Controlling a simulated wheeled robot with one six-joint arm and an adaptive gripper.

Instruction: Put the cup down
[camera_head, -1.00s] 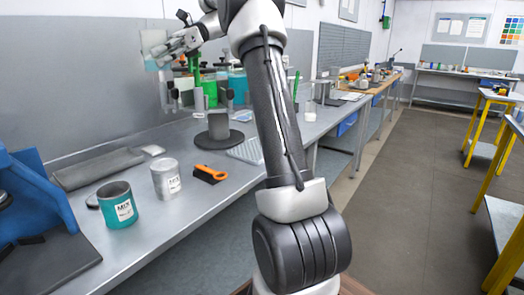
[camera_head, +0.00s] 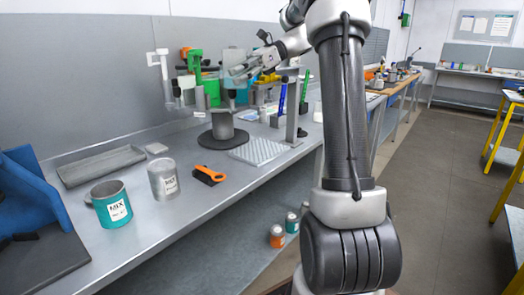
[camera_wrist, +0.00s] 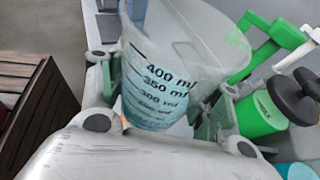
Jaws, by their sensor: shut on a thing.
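The cup (camera_wrist: 160,75) is a clear measuring cup with ml marks and pale teal liquid in it. In the wrist view it sits between the fingers of my gripper (camera_wrist: 160,115), which is shut on it. The cup is tilted in that picture, and its lower end is hidden by my gripper. In the head view my gripper (camera_head: 242,74) is over the back of the bench, with the cup (camera_head: 233,57) small and pale at its fingers. I cannot tell whether the cup touches anything below.
On the bench (camera_head: 150,232) stand a teal MIX can (camera_head: 112,208), a grey can (camera_head: 163,180), an orange-black brush (camera_head: 209,176), a grey cylinder on a round base (camera_head: 222,126) and a perforated plate (camera_head: 258,151). Green and white stands (camera_head: 195,68) crowd the back. The bench front is mostly clear.

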